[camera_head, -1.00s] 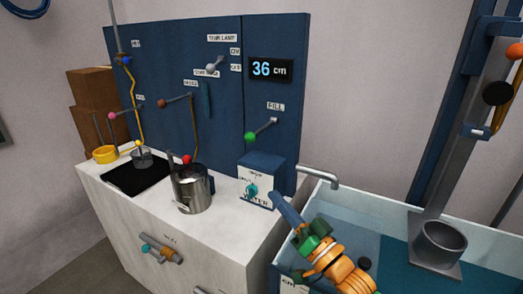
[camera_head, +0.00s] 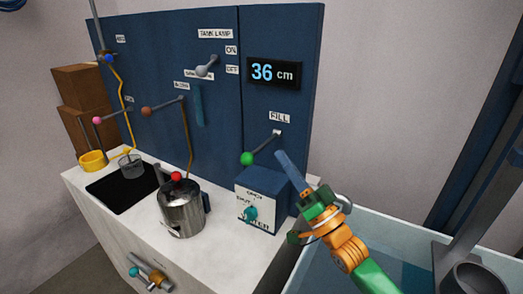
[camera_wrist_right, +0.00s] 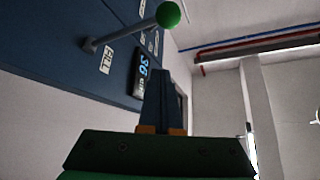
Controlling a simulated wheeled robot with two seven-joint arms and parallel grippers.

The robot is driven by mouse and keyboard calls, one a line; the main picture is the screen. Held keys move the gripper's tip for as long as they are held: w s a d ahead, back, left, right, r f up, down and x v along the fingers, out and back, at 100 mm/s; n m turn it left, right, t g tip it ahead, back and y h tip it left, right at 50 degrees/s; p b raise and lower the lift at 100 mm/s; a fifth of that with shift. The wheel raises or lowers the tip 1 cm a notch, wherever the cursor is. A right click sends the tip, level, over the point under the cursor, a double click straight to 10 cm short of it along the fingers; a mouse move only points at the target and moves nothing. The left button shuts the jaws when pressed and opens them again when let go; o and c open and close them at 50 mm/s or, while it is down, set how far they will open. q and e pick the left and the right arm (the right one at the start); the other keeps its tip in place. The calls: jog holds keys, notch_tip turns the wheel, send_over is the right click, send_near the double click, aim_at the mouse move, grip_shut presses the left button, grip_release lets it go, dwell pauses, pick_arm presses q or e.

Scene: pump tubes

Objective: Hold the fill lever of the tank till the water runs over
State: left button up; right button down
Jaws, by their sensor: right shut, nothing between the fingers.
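The fill lever, a grey rod with a green ball (camera_head: 247,158), sticks out from the blue panel under the FILL label. It also shows in the right wrist view (camera_wrist_right: 168,14), at the top with the rod running back to the panel. My right gripper (camera_head: 281,155) is shut and empty, its fingertips a little to the right of the lever and apart from it. In the right wrist view its closed fingers (camera_wrist_right: 158,85) point up below the ball. The tank (camera_head: 400,235) stands at lower right with blue water; the display (camera_head: 274,72) reads 36 cm. My left gripper is not in view.
A blue box with a teal knob (camera_head: 250,213) sits on the white counter just below the lever. A metal pot (camera_head: 181,208) with a red knob stands left of it. Above are the tank lamp switch (camera_head: 206,68) and another lever (camera_head: 147,111).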

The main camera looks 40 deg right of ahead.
aim_at(263, 146)
jog(key=r+p+x, duration=0.1)
jog(key=p+x, duration=0.1)
jog(key=x, duration=0.4)
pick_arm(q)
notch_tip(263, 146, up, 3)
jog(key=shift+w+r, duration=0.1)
pick_arm(e)
jog(key=a+f, duration=0.1)
jog(key=f, duration=0.2)
jog(key=a+f, duration=0.1)
jog(key=shift+a+f, duration=0.15)
jog(key=shift+a, duration=0.15)
